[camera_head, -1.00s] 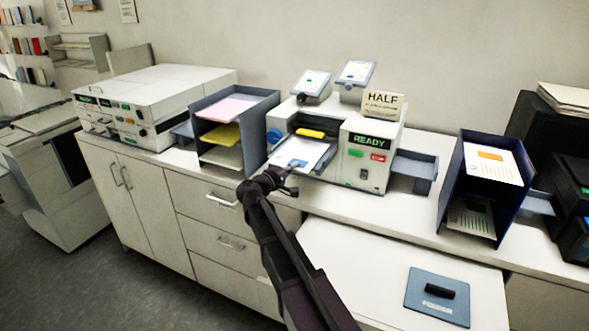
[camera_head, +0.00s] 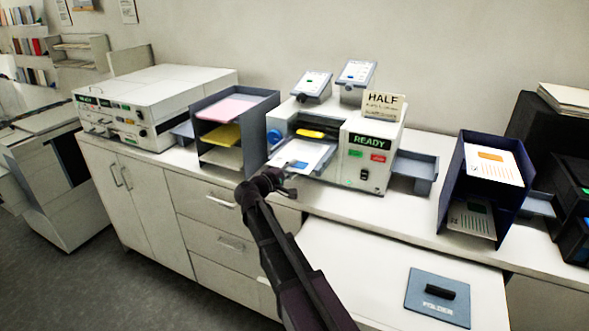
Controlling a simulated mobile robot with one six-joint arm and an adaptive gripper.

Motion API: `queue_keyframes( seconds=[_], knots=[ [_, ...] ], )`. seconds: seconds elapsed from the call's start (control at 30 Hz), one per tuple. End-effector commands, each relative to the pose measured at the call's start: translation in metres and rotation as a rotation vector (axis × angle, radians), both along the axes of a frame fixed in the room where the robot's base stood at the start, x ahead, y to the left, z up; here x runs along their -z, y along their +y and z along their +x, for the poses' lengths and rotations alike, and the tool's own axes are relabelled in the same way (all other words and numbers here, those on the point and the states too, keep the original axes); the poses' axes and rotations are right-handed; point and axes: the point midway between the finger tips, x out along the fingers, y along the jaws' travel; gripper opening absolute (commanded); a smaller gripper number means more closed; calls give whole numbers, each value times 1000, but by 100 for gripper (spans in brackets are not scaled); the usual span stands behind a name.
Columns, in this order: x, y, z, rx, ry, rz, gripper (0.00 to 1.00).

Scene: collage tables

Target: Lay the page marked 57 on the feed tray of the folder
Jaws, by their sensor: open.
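The folder (camera_head: 358,150) is the white machine with a READY panel and a HALF sign, in the middle of the counter. A white page (camera_head: 309,152) with a blue mark lies at its front left, on the feed tray (camera_head: 322,170). The page's number is too small to read. My gripper (camera_head: 288,189) is open, just in front of the page and tray, and looks apart from the page. Its fingers are small and dark, and one is partly hidden.
A sorter (camera_head: 272,100) with pink, yellow and white sheets stands left of the folder. A dark blue stand (camera_head: 455,172) with pages is at right. A blue plate (camera_head: 438,310) with a black handle lies on the lower white surface. A grey tray (camera_head: 414,172) juts from the folder's right side.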

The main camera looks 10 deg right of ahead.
Motion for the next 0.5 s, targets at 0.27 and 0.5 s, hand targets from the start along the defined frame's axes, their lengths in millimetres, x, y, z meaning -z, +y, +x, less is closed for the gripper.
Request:
queue_keyframes(
  seconds=[0.27,0.5],
  knots=[
    [0,27,-21,-1,0,0,49],
    [0,58,-43,-3,1,1,49]
  ],
)
